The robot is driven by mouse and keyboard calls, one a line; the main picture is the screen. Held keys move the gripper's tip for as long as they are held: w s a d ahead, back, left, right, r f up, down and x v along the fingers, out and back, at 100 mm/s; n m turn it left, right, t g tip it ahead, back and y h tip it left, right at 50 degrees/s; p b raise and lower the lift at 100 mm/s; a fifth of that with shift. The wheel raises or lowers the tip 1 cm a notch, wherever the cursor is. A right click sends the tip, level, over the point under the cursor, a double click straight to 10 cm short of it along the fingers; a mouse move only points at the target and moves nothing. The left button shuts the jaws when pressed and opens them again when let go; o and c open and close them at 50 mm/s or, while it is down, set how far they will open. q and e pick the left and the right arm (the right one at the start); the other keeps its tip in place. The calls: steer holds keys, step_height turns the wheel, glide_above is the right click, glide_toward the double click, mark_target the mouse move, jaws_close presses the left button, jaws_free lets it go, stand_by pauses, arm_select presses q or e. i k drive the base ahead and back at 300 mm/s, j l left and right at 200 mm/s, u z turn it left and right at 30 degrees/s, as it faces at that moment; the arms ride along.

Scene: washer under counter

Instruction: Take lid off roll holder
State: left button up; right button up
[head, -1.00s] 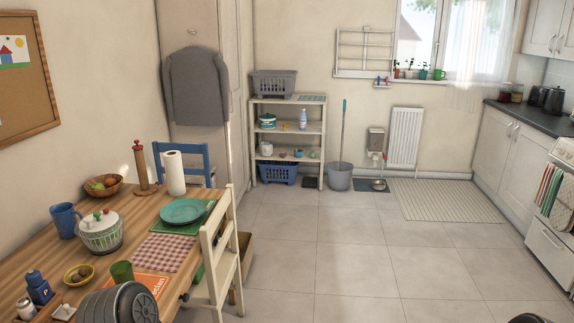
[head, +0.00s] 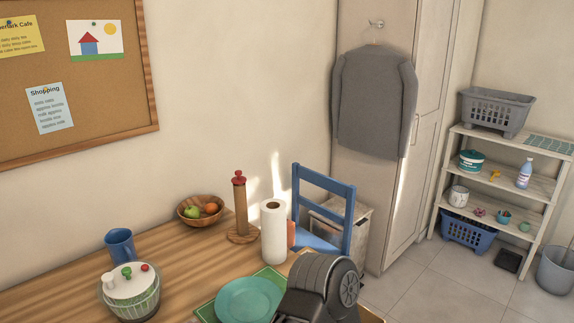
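The roll holder (head: 241,213) is an upright wooden post on a round wooden base, standing on the table near its far edge. A red knob-like lid (head: 238,176) sits on top of the post. The post is bare. A white paper roll (head: 273,232) stands upright on the table just right of the holder, apart from the post. A dark ribbed part of my arm shows at the bottom centre, in front of the table's right end. Neither of my grippers shows.
The wooden table (head: 190,262) also holds a fruit bowl (head: 201,210), a blue mug (head: 121,246), a salad spinner (head: 131,291) and a teal plate (head: 249,300). A blue chair (head: 325,207) stands behind its right end. Free floor (head: 450,283) lies to the right.

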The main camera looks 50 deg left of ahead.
mark_target(239, 179)
steer(key=i+l+u, duration=0.1)
steer(key=i+u, duration=0.3)
steer(key=i+l+u, duration=0.4)
steer(key=i, duration=0.2)
steer(key=i+l+u, duration=1.25)
steer(key=l, duration=0.35)
steer(key=k+j, duration=0.05)
steer(key=k, duration=0.05)
